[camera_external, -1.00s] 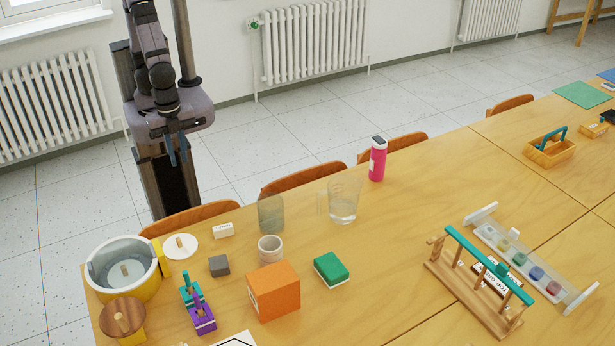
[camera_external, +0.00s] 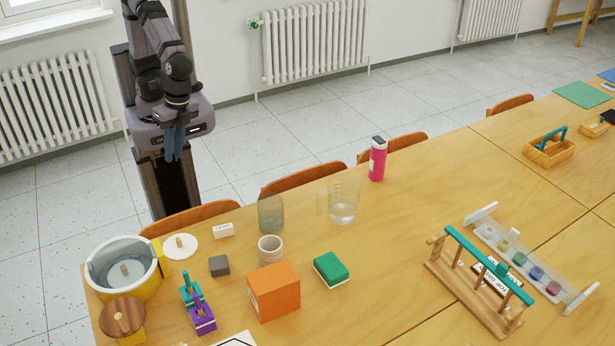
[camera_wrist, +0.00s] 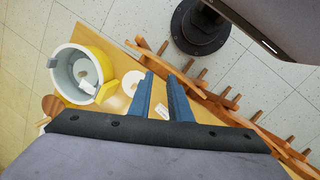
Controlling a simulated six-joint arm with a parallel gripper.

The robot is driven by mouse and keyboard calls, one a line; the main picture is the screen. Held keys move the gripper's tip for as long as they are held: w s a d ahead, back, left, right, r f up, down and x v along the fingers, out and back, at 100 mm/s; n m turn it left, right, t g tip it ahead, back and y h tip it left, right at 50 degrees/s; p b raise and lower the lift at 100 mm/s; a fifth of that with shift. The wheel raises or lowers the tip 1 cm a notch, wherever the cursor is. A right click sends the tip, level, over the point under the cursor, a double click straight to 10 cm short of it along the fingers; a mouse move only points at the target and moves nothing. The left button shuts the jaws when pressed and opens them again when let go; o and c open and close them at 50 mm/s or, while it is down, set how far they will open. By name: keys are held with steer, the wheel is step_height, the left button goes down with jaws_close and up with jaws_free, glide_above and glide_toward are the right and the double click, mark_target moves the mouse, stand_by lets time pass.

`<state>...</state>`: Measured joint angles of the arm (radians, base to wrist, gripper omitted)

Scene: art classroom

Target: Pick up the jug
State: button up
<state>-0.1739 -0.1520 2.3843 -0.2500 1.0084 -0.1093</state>
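The jug (camera_external: 343,203) is a clear, see-through measuring jug with some clear liquid at its bottom. It stands upright near the table's far edge, left of a pink bottle, with its handle to the left. My gripper (camera_external: 173,158) has blue fingers and hangs beyond the table's far edge, left of the jug and well away from it. In the wrist view my gripper (camera_wrist: 160,75) shows two fingers with a gap between them and nothing held. The jug does not show in the wrist view.
A grey-tinted glass (camera_external: 271,214) and a pale cup (camera_external: 270,249) stand left of the jug. The pink bottle (camera_external: 377,160) is on its right. Chair backs (camera_external: 304,178) line the far edge. A yellow pot (camera_wrist: 105,50) is at the left end.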

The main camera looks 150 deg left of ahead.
steer(key=w+a+f+n+t+h+b, duration=0.1)
steer(key=w+a+n+t+h+b, duration=0.3)
steer(key=w+n, duration=0.45)
steer(key=w+a+f+n+t+h+b, duration=0.1)
steer(key=w+a+n+t+h+b, duration=0.1)
steer(key=w+a+n+t+b, duration=0.45)
steer(key=a+r+n+t+y+b, duration=0.25)
steer(key=a+n+t+y, duration=0.4)
steer(key=a+n, duration=1.3)
steer(key=m+t+h, duration=0.1)
steer(key=m, duration=0.4)
glide_toward(318, 213)
steer(key=w+r, duration=0.2)
steer(key=shift+d+r+p, duration=0.2)
steer(key=shift+r+p, duration=0.15)
steer(key=shift+p, duration=0.05)
steer(key=shift+w+d+r+p, duration=0.1)
steer(key=shift+w+d+p, duration=0.15)
steer(key=shift+w, duration=0.95)
steer(key=shift+w+d+f+p, duration=0.1)
steer(key=shift+w+p, duration=0.3)
steer(key=shift+w, duration=0.8)
steer(key=shift+w+d+r+p, duration=0.1)
steer(key=shift+w+d+p, duration=0.15)
steer(key=shift+w, duration=0.95)
steer(key=shift+a, duration=0.1)
